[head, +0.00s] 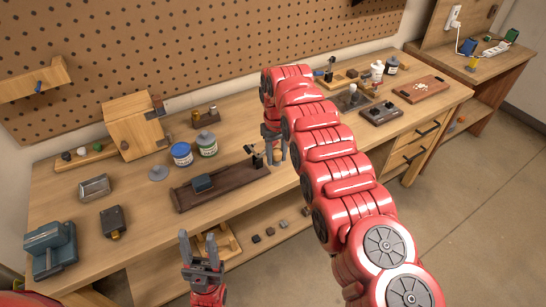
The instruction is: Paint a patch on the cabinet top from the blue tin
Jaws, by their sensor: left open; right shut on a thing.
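The blue tin (182,154) stands upright on the workbench (330,150), left of the middle. A green-banded tin (207,144) stands just to its right. My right gripper (273,157) is over the bench by the right end of a dark wooden tray, right of and apart from both tins. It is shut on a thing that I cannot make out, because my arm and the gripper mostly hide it. My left gripper (198,250) is open and empty, pointing up in front of the bench. I cannot tell which surface is the cabinet top, and no painted patch is clear.
The dark tray (222,189) holds a blue-grey block. A wooden box (133,126) stands at the back left and a blue vise (50,248) at the front left. Bottles and a board (420,89) are at the right. My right arm covers the bench's middle.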

